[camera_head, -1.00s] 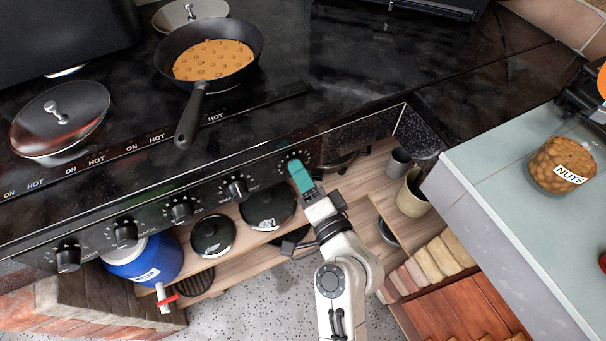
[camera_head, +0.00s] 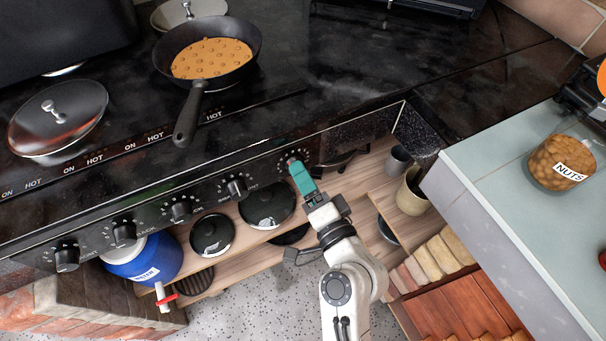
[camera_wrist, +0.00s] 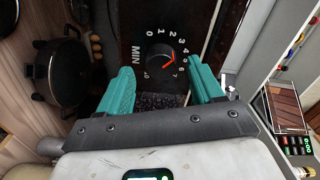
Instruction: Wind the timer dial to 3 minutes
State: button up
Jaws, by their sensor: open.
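The timer dial (camera_wrist: 160,57) is a dark round knob on the black front panel, ringed by white minute numbers. In the head view the dial (camera_head: 291,161) is at the right end of the row of knobs, partly covered by my gripper (camera_head: 297,169). My gripper (camera_wrist: 163,82) is open, with its teal fingers apart on either side of the dial's line. The dial lies just beyond the fingertips, and nothing is held between them.
Other stove knobs (camera_head: 236,187) run along the panel to the left. A pan (camera_head: 208,75) with its handle over the front edge sits on the stove. Shelves with lidded pots (camera_head: 266,205) are below. A counter with a nuts jar (camera_head: 560,163) stands at the right.

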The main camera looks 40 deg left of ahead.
jog(key=b+v, duration=0.1)
jog(key=v, duration=0.8)
jog(key=shift+d, duration=0.2)
jog(key=s+d+f+n+g+h+p, duration=0.15)
jog(key=d+h, duration=0.25)
jog(key=d, duration=0.4)
jog(key=d+f+h+p, duration=0.2)
jog(key=d+f+h, duration=0.1)
jog(key=d, duration=0.5)
jog(key=s+d+f+n+g+h+p, duration=0.15)
jog(key=d+h, duration=0.25)
jog(key=d, duration=0.5)
jog(key=s+d+m+g+h+p, duration=0.1)
jog(key=s+d+h, duration=0.2)
jog(key=s+d, duration=0.2)
jog(key=s+d+m+g+h+p, duration=0.1)
jog(key=s+d, duration=0.4)
jog(key=d, duration=0.5)
jog(key=shift+s+d+r+g+h+p, duration=0.2)
jog(key=shift+s+d+g+h+p, duration=0.25)
jog(key=shift+h, duration=0.45)
